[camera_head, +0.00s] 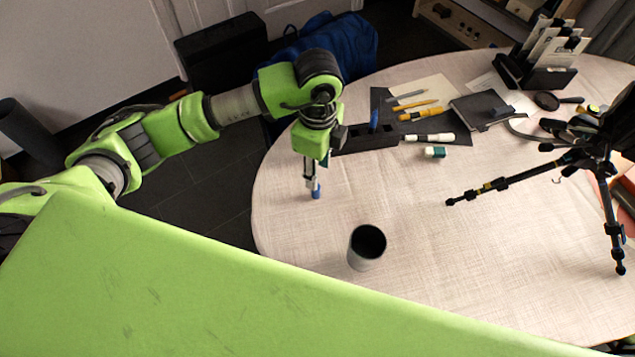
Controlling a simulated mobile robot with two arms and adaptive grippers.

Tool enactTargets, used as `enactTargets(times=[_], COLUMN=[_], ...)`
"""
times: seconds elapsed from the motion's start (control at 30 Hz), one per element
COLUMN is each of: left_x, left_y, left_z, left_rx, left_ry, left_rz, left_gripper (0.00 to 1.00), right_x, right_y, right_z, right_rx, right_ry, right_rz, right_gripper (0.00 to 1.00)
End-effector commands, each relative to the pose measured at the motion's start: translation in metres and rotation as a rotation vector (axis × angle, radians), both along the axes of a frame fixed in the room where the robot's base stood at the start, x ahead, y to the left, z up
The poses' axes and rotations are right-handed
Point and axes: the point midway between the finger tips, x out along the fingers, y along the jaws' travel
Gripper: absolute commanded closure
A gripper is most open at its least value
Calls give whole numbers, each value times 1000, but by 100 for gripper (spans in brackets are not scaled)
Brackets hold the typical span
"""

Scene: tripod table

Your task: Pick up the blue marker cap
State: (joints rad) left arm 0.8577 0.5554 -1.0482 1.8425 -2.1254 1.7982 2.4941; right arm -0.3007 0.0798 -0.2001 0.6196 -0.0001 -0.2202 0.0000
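The blue marker cap (316,192) is a small blue piece near the left edge of the round table (300,230). My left gripper (312,184) points straight down at it, with its fingertips at the cap. The fingers show as one narrow shape from this side. I cannot tell whether they are closed on the cap, or whether the cap touches the table. My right gripper is not in view.
A black holder (368,143) with a blue item (374,112) stands just behind the gripper. A dark cup (366,247) stands in front. A black tripod (603,170) stands right. Markers (418,105) and a green-white eraser (434,152) lie farther back. The middle table is clear.

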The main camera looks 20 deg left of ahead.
Motion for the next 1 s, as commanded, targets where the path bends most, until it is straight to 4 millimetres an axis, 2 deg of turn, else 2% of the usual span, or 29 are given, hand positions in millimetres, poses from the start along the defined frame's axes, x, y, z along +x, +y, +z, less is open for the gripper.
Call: enactTargets(times=[0.1,0.2,0.43,0.7,1.0], left_x=[-1,0,0,1,2], left_y=[1,1,2,6,6], left_z=[-22,-35,-51,-89,-96], left_rx=[1,1,1,1,1], left_ry=[2,2,1,1,-1], left_rz=[1,1,0,0,0], left_gripper=[64,64,64,64,64], right_x=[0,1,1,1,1], right_y=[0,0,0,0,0], right_z=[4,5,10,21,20], right_rx=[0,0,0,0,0], right_ry=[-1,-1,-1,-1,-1], right_rz=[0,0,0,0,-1], right_gripper=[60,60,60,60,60])
